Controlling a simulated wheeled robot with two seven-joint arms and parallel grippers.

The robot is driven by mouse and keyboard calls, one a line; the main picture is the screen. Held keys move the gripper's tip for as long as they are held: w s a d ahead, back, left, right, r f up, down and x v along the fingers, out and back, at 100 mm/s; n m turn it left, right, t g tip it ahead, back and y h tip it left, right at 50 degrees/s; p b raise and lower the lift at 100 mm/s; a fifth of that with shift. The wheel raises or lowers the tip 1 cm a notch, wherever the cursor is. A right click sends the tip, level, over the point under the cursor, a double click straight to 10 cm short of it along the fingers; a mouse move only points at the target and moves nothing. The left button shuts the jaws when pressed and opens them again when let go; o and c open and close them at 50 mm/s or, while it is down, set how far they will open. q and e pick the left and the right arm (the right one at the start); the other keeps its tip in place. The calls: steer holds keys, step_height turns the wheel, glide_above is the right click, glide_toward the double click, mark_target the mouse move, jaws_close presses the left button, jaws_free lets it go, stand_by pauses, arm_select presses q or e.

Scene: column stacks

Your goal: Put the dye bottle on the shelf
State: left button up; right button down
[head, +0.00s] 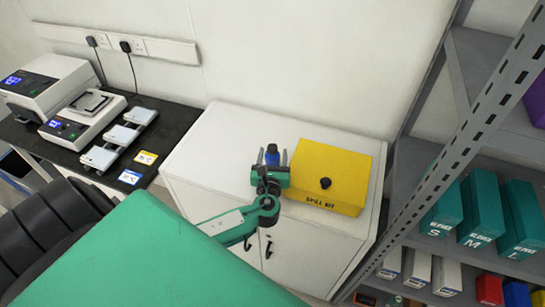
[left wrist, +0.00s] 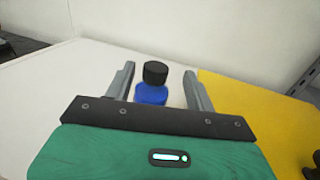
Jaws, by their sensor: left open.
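The dye bottle (head: 272,158) is blue with a black cap and stands on top of the white cabinet (head: 235,135), just left of the yellow box. In the left wrist view the bottle (left wrist: 152,92) is upright between the two fingers. My left gripper (head: 272,157) is open around it, with a gap on each side; its fingers (left wrist: 160,86) also show in the left wrist view. The bottle's lower part is hidden by the gripper body. The grey metal shelf (head: 408,215) stands at the right. My right gripper is not in view.
A yellow spill kit box (head: 335,168) sits on the cabinet close to the bottle's right. The shelf holds several green glove boxes (head: 482,208) and smaller boxes below. A black bench (head: 60,148) with balances (head: 85,113) is at the left. The cabinet top's back left is clear.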

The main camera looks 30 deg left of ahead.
arm_select(q)
steer(key=shift+w+a+r, duration=0.1)
steer(key=shift+w+a, duration=0.1)
steer(key=shift+w, duration=0.05)
steer(key=p+x, duration=0.2)
steer(key=x, duration=0.2)
steer(key=shift+a, duration=0.25)
steer(key=shift+w+a, duration=0.1)
steer(key=shift+w, duration=0.15)
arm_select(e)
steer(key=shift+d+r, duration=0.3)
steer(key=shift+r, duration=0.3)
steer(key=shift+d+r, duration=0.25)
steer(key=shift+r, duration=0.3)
arm_select(q)
steer(key=shift+c, duration=0.2)
jaws_close()
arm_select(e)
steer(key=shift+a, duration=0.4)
